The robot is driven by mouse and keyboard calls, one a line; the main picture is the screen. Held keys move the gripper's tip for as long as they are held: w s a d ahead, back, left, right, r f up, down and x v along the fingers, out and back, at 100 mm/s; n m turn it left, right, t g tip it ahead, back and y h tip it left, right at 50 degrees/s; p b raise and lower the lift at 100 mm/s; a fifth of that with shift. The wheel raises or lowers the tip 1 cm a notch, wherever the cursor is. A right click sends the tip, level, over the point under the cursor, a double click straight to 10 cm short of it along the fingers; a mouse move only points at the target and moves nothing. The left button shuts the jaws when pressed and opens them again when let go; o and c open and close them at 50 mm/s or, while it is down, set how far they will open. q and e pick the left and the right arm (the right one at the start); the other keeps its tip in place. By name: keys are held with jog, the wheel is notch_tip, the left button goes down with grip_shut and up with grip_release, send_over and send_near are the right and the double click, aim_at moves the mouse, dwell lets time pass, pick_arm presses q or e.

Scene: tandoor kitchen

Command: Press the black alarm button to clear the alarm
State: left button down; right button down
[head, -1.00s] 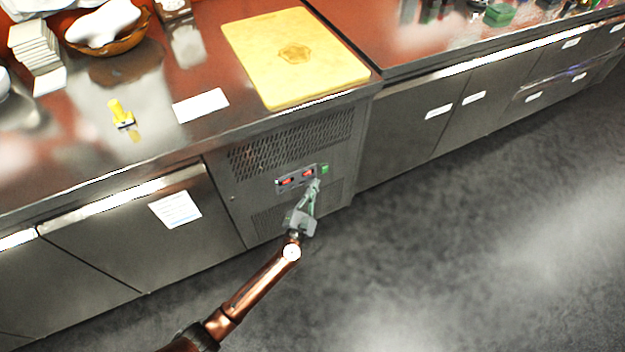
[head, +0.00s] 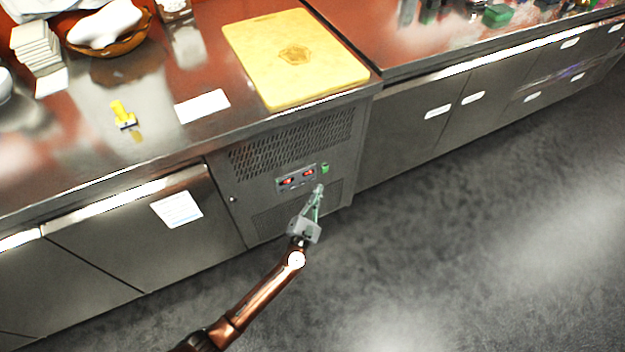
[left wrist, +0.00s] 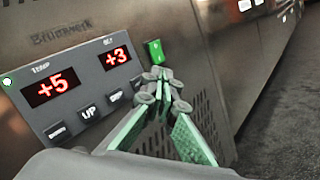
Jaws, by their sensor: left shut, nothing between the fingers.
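A grey control panel (head: 296,178) is set in the front of the steel counter unit. In the left wrist view the panel (left wrist: 84,82) shows red readings, +5 under TEMP and +3 under SET. Below them is a row of small dark buttons: a left one (left wrist: 57,131), one marked UP (left wrist: 88,113), and another (left wrist: 116,96); part of the row's right end is behind my fingers. I cannot tell which is the alarm button. My left gripper (head: 318,190) is shut and empty, its tips in front of the panel's lower right, apparently apart from it. My right gripper is out of view.
A green rocker switch (left wrist: 154,51) sits right of the panel, near my fingertips (left wrist: 160,75). Vent grilles (head: 290,140) lie above and below. A yellow board (head: 295,58) lies on the counter. The floor (head: 450,230) is clear.

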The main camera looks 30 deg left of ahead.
pick_arm(q)
jog(key=shift+s+d, duration=1.15)
jog(key=shift+d, duration=0.3)
jog(key=shift+s, duration=0.1)
